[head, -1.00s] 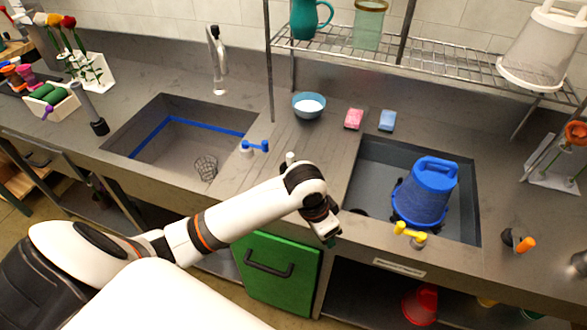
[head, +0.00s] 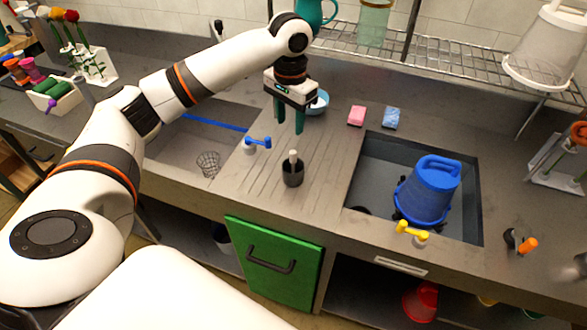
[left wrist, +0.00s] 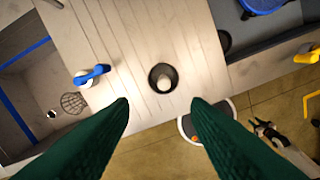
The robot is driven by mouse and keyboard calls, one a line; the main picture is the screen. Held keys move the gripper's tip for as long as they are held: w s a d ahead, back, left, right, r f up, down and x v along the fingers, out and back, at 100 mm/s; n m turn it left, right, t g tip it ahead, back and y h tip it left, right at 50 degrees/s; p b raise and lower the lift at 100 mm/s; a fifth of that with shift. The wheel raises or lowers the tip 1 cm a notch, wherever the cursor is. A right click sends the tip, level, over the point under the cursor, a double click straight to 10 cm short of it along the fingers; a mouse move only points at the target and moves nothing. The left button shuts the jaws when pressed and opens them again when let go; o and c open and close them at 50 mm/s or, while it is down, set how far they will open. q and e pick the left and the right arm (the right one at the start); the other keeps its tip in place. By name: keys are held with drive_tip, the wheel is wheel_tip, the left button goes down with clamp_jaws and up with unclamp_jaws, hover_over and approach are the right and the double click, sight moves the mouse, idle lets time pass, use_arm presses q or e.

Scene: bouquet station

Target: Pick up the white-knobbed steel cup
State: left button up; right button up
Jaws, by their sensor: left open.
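The steel cup (head: 292,175) is a small dark grey cup with a white knob (head: 294,156) sticking up from it. It stands upright on the grooved counter strip between the two sinks. In the left wrist view the cup (left wrist: 153,84) shows from above, its pale knob near its middle. My left gripper (head: 288,127) points down with its green fingers apart and empty. It is above the counter, and in the head view it shows just above the cup. In the left wrist view the cup appears beyond the gap between the fingertips (left wrist: 160,101). My right gripper is not in view.
A blue-handled tap (head: 257,143) stands left of the cup, by the left sink. The right sink (head: 374,168) holds a blue bucket (head: 425,195). A light blue bowl (head: 318,103) is partly behind my gripper. Pink (head: 356,116) and blue (head: 390,118) sponges lie behind the right sink.

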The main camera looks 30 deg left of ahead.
sight(293, 152)
use_arm(q)
wheel_tip(293, 152, down, 6)
drive_tip(key=shift+f+p, duration=0.1)
drive_tip(key=shift+p, duration=0.55)
drive_tip(key=shift+d+f+p, duration=0.15)
drive_tip(key=shift+f+p, duration=0.15)
drive_tip(key=shift+f, duration=0.25)
wheel_tip(293, 152, down, 4)
drive_tip(key=shift+w+d+f+p, duration=0.1)
drive_tip(key=shift+d+f+p, duration=0.1)
drive_tip(key=shift+p, duration=0.35)
drive_tip(key=shift+c, duration=0.3)
clamp_jaws()
